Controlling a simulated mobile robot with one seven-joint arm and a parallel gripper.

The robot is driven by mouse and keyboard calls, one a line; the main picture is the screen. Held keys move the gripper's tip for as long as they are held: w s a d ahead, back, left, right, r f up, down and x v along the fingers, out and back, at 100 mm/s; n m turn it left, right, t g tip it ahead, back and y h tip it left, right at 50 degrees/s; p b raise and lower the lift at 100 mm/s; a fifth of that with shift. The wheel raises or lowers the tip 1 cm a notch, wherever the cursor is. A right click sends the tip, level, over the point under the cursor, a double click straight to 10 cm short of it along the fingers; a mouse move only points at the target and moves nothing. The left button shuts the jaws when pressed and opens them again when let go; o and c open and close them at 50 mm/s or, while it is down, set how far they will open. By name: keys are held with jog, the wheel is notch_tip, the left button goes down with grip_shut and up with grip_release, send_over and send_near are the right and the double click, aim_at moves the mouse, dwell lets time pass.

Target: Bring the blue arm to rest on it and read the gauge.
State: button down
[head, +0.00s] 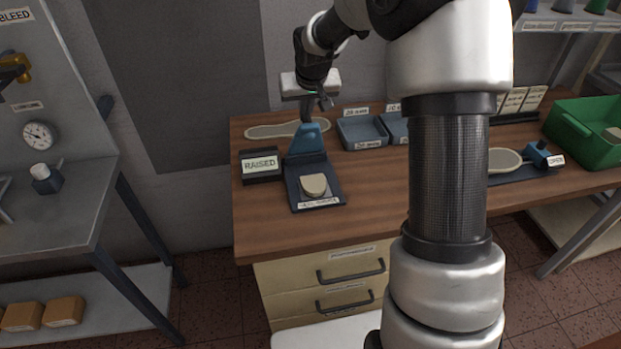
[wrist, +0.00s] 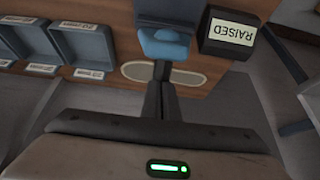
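The blue arm (head: 307,140) stands up at the back of a dark blue gauge base (head: 331,197). It also shows in the wrist view (wrist: 165,44), just beyond my fingertips. A beige piece (head: 314,185) lies on the base in front of the arm, with no arm on it. A dark display block (head: 261,177) left of the base reads "RAISED"; it also shows in the wrist view (wrist: 229,33). My gripper (head: 308,117) points down at the top of the blue arm. Its fingers (wrist: 162,68) are together with nothing seen between them. Whether they touch the arm is unclear.
Blue-grey trays (head: 362,133) stand right of the gauge, and a flat pale sole shape (head: 270,131) lies behind it. A green crate (head: 578,127) and a small blue clamp marked "OPEN" (head: 540,154) are at the right. The front of the wooden bench (head: 290,235) is clear.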

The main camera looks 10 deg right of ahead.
notch_tip(320, 180, up, 8)
jog(key=w+p, duration=0.2)
jog(key=p, duration=0.3)
jog(key=shift+f+p, duration=0.2)
jog(key=shift+p, duration=0.1)
jog(key=shift+r, duration=0.1)
jog(key=s+r+p, duration=0.1)
jog(key=s+r, duration=0.6)
jog(key=s, duration=0.3)
jog(key=s+r+p, duration=0.1)
jog(key=s+r, duration=0.6)
jog(key=s, duration=0.2)
jog(key=s+p, duration=0.1)
jog(key=s, duration=1.9)
jog(key=shift+s+f, duration=0.2)
jog(key=shift+s, duration=0.1)
